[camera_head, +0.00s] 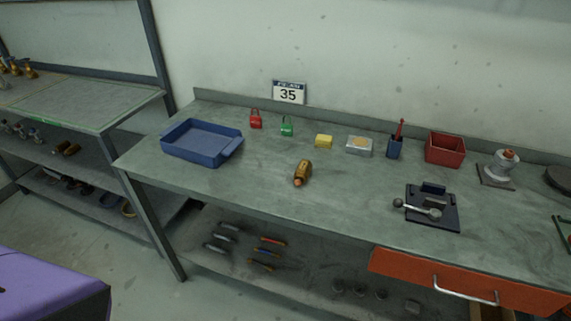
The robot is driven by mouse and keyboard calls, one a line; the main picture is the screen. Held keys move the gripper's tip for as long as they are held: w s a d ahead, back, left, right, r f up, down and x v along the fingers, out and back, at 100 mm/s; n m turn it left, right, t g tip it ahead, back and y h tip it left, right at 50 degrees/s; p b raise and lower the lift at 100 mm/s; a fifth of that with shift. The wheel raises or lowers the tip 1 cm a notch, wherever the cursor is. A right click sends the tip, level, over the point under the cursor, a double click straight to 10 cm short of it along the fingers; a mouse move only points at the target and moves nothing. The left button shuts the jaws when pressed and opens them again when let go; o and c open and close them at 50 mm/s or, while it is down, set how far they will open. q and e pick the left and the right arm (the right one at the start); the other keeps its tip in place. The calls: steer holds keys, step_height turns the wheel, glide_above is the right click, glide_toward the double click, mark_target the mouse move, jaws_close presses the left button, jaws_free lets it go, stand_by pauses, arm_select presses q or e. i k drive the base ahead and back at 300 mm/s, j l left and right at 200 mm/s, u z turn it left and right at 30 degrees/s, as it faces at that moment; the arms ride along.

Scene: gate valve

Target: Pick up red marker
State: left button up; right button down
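A red marker (401,129) stands upright, slightly tilted, in a small dark blue holder (394,148) toward the back of the grey workbench (250,198). Its lower part is hidden inside the holder. Neither of my grippers is in view.
Left of the holder are a silver tin (359,146) and yellow block (323,142); right is a red bin (445,149). In front are a dark vise-like fixture (432,212) and brass piece (302,173). A blue tray (201,142) stands left. The bench's front middle is clear.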

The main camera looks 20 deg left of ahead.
mark_target(255, 120)
steer(key=j+z, duration=0.1)
steer(key=j, duration=0.65)
steer(key=k+j+z, duration=0.1)
steer(key=j, duration=0.7)
steer(key=k+j+z, duration=0.1)
steer(key=j, duration=0.65)
